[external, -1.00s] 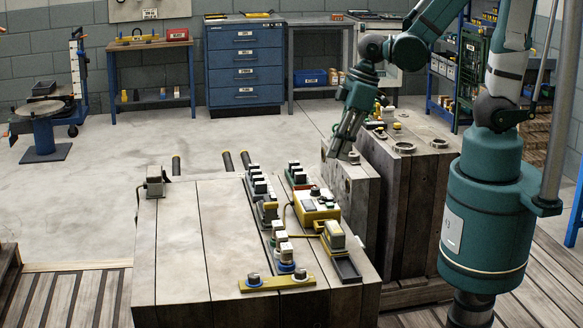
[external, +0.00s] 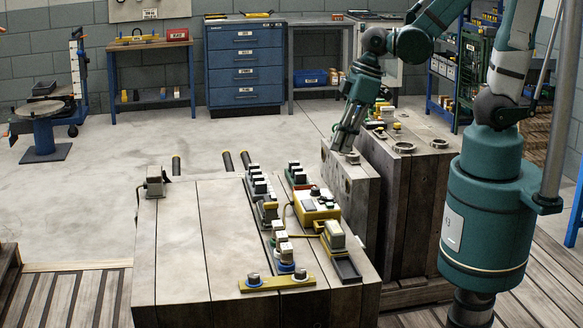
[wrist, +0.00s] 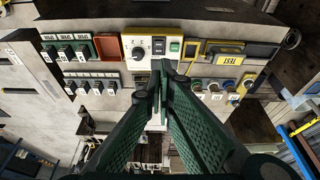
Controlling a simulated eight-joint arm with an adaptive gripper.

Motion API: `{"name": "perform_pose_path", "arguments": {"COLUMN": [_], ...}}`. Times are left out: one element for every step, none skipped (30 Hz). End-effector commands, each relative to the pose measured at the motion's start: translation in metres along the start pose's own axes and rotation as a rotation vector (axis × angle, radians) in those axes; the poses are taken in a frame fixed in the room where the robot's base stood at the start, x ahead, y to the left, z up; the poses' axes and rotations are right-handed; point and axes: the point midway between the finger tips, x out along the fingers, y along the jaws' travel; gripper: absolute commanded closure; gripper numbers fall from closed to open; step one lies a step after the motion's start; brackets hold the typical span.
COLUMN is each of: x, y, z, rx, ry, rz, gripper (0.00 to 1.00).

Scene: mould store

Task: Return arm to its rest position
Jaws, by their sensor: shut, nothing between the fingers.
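My gripper (external: 345,146) hangs from the arm with its fingers pointing down, near the top of the upright block at the back edge of the front mould block (external: 225,235). In the wrist view my gripper (wrist: 163,68) shows its two green fingers meeting at the tips. It is shut and nothing shows between the fingers. I cannot tell in the external view whether the fingertips touch the upright block (external: 352,190).
The front block carries a yellow box with a dial (external: 317,205), rows of switches (external: 262,190) and a yellow strip (external: 278,284). A taller block (external: 408,200) with ring fittings stands behind right. A blue drawer cabinet (external: 245,65) stands at the wall.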

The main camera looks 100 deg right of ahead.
Motion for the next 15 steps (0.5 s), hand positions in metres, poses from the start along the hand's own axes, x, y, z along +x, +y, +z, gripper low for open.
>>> {"name": "perform_pose_path", "arguments": {"x": [-0.002, -0.004, -0.006, -0.009, -0.011, -0.015, -0.017, -0.02, -0.025, -0.028, -0.032, -0.036, -0.04, -0.044, -0.049], "y": [-0.003, -0.004, -0.006, -0.008, -0.01, -0.013, -0.015, -0.018, -0.022, -0.025, -0.027, -0.032, -0.035, -0.037, -0.042], "z": [-0.001, -0.003, -0.004, -0.006, -0.007, -0.01, -0.012, -0.013, -0.017, -0.018, -0.021, -0.023, -0.025, -0.027, -0.029], "rx": [-0.002, -0.002, -0.001, -0.001, -0.002, -0.003, -0.003, -0.002, -0.003, -0.003, -0.002, -0.003, -0.004, -0.003, -0.003], "ry": [0.003, 0.006, 0.01, 0.013, 0.018, 0.024, 0.029, 0.034, 0.042, 0.048, 0.054, 0.062, 0.069, 0.076, 0.084], "rz": [0.001, 0.002, 0.004, 0.005, 0.007, 0.009, 0.01, 0.012, 0.015, 0.017, 0.018, 0.021, 0.022, 0.024, 0.025], "gripper": [1.0, 1.0, 1.0, 1.0, 1.0, 1.0, 1.0, 1.0, 1.0, 1.0, 1.0, 1.0, 1.0, 1.0, 1.0]}}
